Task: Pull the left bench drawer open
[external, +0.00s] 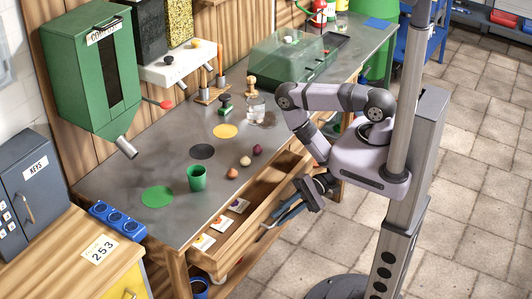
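The wooden bench drawer (246,232) stands pulled out from under the grey bench top, so its inside shows. Several small cards with coloured marks (221,222) lie in its left part. The right part of its inside looks empty. My gripper (311,196) is low at the front of the bench, near the right part of the drawer front, pointing down and left. Its fingertips are dark and small, and whether they touch the drawer or are parted cannot be made out. The drawer's handle cannot be made out.
A green cup (196,178), several small round items (245,161) and coloured discs (157,197) rest on the bench top (120,182). A green dispenser (90,70) hangs at the left above it. The tiled floor (470,190) at the right is clear.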

